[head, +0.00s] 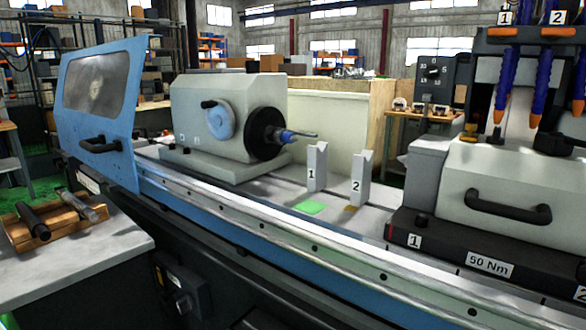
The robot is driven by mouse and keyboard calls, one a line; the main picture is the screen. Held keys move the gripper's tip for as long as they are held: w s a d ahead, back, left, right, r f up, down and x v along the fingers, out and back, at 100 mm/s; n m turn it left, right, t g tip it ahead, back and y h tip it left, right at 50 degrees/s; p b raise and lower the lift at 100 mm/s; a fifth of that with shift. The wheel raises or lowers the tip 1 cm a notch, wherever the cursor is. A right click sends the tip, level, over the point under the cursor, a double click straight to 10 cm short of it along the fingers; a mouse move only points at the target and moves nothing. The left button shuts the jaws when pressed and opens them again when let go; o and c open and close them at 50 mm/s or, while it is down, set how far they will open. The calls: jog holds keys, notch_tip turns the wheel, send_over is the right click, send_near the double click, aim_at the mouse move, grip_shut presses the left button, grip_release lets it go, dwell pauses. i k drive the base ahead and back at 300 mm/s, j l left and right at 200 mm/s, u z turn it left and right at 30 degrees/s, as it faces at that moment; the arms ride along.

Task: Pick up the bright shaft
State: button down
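The bright shaft (84,206) is a grey metal bar at the far left of the head view. It lies tilted across a wooden holder (62,226) on a light grey table (95,258). A dark shaft (33,221) lies beside it, to its left, on the same holder. A small gap separates the two shafts. My gripper is not in view, so its place relative to the bright shaft does not show.
The grinder's blue door (100,110) with a black handle stands behind the table. The workhead (225,125) and two upright V-supports marked 1 (317,167) and 2 (361,178) are on the machine bed. The table's front part is clear.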

aim_at(81, 208)
jog(key=u, duration=1.25)
jog(key=j+z, duration=0.2)
jog(key=z, duration=0.5)
jog(key=j+z, duration=0.35)
jog(key=j, duration=0.25)
jog(key=j+z, duration=0.35)
jog(key=j, duration=0.2)
jog(key=k+j+z, duration=0.1)
jog(key=j, duration=0.3)
jog(key=k+j, duration=0.1)
jog(key=j, duration=0.3)
jog(key=k+j+z, duration=0.15)
jog(key=j, duration=0.25)
jog(key=k+j, duration=0.1)
jog(key=j, duration=0.7)
jog(key=k+j, duration=0.15)
jog(key=j, duration=0.3)
jog(key=i+j, duration=0.1)
jog(key=i, duration=0.6)
jog(key=i+j, duration=0.1)
jog(key=i, duration=0.65)
